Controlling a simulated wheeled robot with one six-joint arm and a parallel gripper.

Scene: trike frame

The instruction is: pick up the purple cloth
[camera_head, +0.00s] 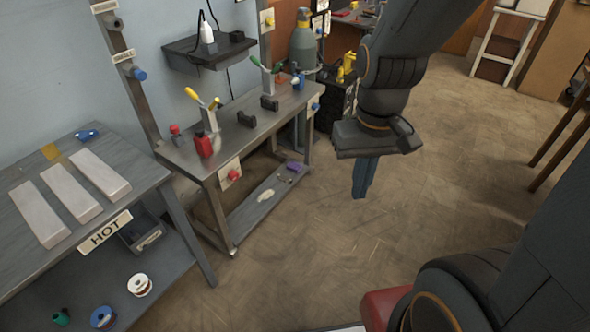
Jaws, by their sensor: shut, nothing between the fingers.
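A small purple item (294,167), which looks like the purple cloth, lies toward the far end of the lower shelf (250,213) of the middle workbench. It is too small to make out folds. My gripper (360,193) hangs to the right of that bench, fingers pointing down over the open floor. Its blue fingers are together with nothing between them. It is apart from the purple item, to its right in the picture.
The workbench top (235,140) carries a red can (203,145), tools and dark blocks above the shelf. A bench with pale slabs (98,172) and a HOT sign (105,232) stands at left. A gas cylinder (303,45) stands behind. The wooden floor (440,200) is clear.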

